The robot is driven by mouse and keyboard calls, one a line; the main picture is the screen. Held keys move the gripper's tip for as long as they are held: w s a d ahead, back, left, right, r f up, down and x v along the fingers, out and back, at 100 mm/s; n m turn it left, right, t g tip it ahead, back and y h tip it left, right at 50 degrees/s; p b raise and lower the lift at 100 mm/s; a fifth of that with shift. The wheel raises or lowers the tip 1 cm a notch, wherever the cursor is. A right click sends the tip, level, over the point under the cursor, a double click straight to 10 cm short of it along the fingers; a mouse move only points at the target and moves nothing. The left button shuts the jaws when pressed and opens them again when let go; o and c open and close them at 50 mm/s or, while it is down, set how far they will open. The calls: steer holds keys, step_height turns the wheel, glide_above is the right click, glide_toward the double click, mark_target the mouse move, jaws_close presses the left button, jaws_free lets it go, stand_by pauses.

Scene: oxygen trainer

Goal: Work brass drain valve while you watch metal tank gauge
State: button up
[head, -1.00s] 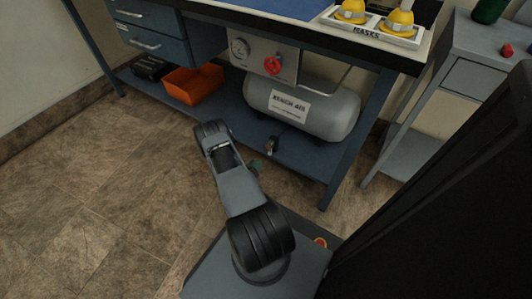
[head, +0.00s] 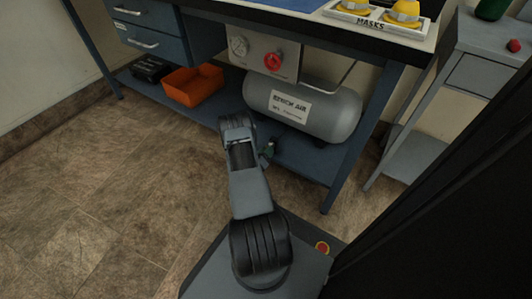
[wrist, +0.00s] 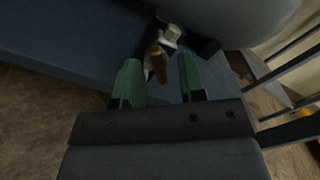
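The grey metal tank (head: 325,113), labelled "BENCH AIR", lies on the lower shelf of the bench. A round gauge (head: 238,46) with a pale dial sits on the panel above it; its needle is too small to read. The brass drain valve (wrist: 156,66) shows in the wrist view under the tank, beside a pale fitting. My gripper (wrist: 159,60) is open, with its green fingertips apart on either side of the brass valve; I cannot tell whether they touch it. In the head view my gripper (head: 268,150) is partly hidden by my arm, and the valve cannot be made out.
A red knob (head: 273,61) is on the panel right of the gauge. An orange bin (head: 193,86) and a black box (head: 151,69) are on the blue shelf's left. A bench leg (head: 362,140) and a grey side stand (head: 415,155) are at right. The floor at left is clear.

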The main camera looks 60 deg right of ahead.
jaws_close()
steer(key=shift+m, duration=1.5)
jaws_free()
steer(key=a+p, duration=0.4)
steer(key=a, duration=1)
steer(key=shift+d, duration=0.1)
